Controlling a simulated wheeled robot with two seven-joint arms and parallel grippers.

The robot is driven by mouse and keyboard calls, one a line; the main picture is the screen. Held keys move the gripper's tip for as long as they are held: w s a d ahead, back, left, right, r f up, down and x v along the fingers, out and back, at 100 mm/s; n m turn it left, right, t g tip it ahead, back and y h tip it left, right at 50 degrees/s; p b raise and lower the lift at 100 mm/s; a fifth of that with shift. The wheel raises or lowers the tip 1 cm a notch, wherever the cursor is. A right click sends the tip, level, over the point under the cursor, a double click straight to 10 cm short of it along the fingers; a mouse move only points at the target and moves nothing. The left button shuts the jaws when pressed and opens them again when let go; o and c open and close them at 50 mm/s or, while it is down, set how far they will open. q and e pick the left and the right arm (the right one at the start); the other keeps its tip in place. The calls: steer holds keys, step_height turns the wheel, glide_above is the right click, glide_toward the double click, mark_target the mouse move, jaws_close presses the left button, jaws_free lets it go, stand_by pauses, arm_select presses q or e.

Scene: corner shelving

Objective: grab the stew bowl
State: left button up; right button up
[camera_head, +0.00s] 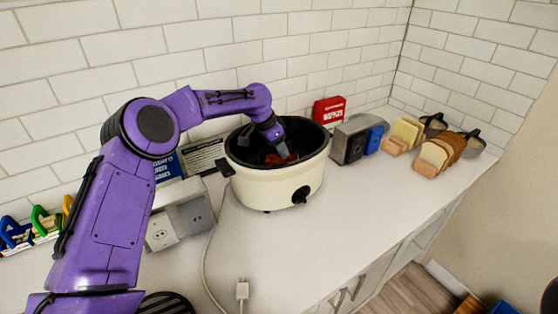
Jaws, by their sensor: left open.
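A cream slow cooker (262,187) with a dark inside and a black knob stands on the white counter. Something reddish (274,159) shows low inside it, partly hidden; I cannot tell whether it is stew or a separate bowl. No other stew bowl is clearly visible. My left gripper (285,153) comes in from the left over the cooker's rim and points down into its opening. It is open, and its fingertips are near the reddish contents. Whether it touches them I cannot tell. My right gripper is not in view.
A toaster (352,140), a red box (329,111) and bread slices (404,134) stand right of the cooker. A grey outlet box (182,212) stands to the left. A cord with a white plug (242,290) lies in front. The counter's front right is clear.

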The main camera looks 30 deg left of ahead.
arm_select(q)
steer(key=shift+s+r, duration=0.1)
jaws_close()
steer(key=shift+d, duration=0.1)
stand_by(1.2)
